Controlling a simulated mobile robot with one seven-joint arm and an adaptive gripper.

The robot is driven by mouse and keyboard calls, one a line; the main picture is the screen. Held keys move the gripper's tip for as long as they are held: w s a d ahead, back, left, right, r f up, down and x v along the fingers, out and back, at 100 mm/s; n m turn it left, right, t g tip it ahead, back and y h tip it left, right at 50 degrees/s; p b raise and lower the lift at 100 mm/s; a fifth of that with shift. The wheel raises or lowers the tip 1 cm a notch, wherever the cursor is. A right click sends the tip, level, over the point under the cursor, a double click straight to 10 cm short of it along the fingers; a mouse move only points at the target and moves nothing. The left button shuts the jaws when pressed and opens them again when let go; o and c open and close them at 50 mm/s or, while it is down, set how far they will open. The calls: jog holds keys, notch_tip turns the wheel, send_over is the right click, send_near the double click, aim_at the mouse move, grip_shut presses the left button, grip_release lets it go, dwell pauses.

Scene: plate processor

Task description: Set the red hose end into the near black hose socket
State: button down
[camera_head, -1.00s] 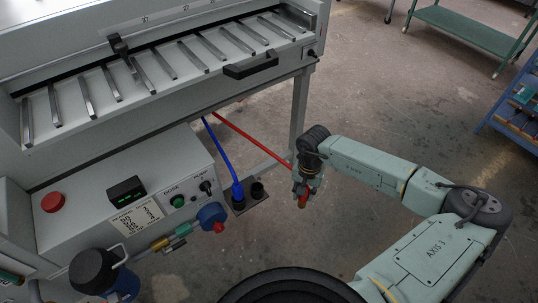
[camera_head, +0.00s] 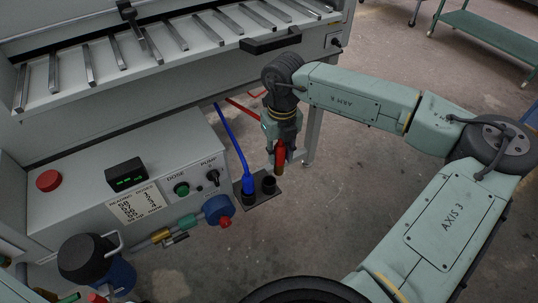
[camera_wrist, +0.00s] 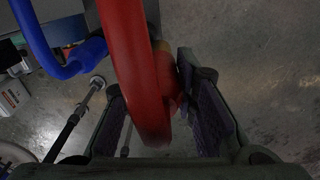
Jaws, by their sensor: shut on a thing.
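My gripper (camera_head: 280,165) is shut on the red hose end (camera_head: 281,154) and holds it roughly upright. It hangs just above and slightly right of an open black hose socket (camera_head: 269,184) in the head view. A second black socket beside it holds the blue hose (camera_head: 235,148). In the wrist view the red hose (camera_wrist: 128,60) runs down between the fingers of my gripper (camera_wrist: 160,115). The blue hose's bent end (camera_wrist: 80,57) lies to the left there. The hose end's tip and its gap to the socket are unclear.
A grey control box (camera_head: 130,185) with a red button (camera_head: 48,180) and knobs stands left of the sockets. A blue fitting (camera_head: 217,208) sticks out near them. The machine's slatted shelf (camera_head: 170,45) overhangs behind.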

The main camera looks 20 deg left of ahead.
jog(key=shift+s+a+f+m+b, duration=0.45)
jog(key=shift+a+f+m+b, duration=0.15)
jog(key=shift+m, duration=0.45)
jog(key=shift+s+a+f+m+b, duration=0.45)
jog(key=shift+a+m, duration=0.1)
jog(key=shift+m, duration=0.5)
jog(key=shift+b, duration=0.3)
jog(key=shift+f+b, duration=0.25)
jog(key=shift+b, duration=0.35)
jog(key=shift+f, duration=0.15)
jog(key=shift+f+b, duration=0.7)
jog(key=shift+b, duration=0.2)
jog(key=shift+f+b, duration=1.2)
